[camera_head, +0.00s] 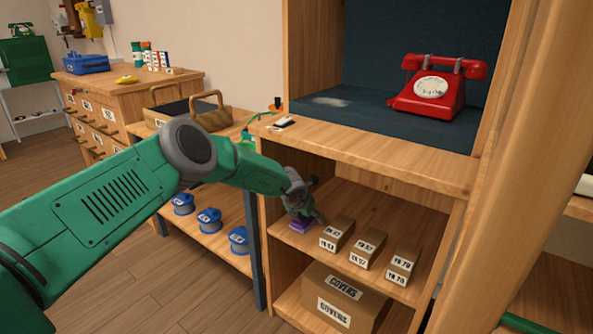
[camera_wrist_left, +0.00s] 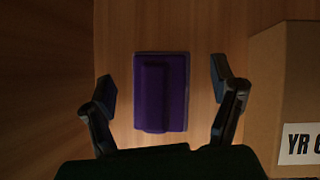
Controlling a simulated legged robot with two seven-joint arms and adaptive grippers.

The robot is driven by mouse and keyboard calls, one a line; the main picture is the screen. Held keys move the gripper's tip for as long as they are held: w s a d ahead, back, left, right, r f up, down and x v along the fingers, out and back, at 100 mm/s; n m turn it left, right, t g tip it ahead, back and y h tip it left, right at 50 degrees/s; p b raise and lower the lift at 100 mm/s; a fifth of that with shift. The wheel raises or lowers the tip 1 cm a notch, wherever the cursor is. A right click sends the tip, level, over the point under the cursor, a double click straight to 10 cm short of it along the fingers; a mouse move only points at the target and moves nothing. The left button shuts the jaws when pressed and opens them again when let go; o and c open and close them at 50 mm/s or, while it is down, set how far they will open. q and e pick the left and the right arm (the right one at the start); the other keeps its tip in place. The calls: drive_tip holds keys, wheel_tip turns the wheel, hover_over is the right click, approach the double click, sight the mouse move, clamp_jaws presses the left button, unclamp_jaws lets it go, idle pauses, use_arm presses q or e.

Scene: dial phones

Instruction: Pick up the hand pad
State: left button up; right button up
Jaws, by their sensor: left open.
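The hand pad is a small purple block with a raised grip along it. In the left wrist view the hand pad (camera_wrist_left: 160,92) lies on a wooden shelf between my two fingers. In the head view the hand pad (camera_head: 300,225) shows only in part, under my left gripper (camera_head: 305,212). In the left wrist view my left gripper (camera_wrist_left: 163,95) is open, one finger on each side of the pad, with a gap on both sides. My right gripper is not in view.
Several small cardboard boxes (camera_head: 368,249) stand on the same shelf, right of the pad; the nearest box (camera_wrist_left: 288,95) is close to my right-hand finger. The shelf above has a wooden edge (camera_head: 380,155) and holds a red dial phone (camera_head: 437,88). A covers box (camera_head: 335,300) sits below.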

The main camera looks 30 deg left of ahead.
use_arm(q)
drive_tip(key=shift+w+a+f, duration=0.1)
drive_tip(key=shift+a, duration=0.05)
drive_tip(key=c, duration=1.3)
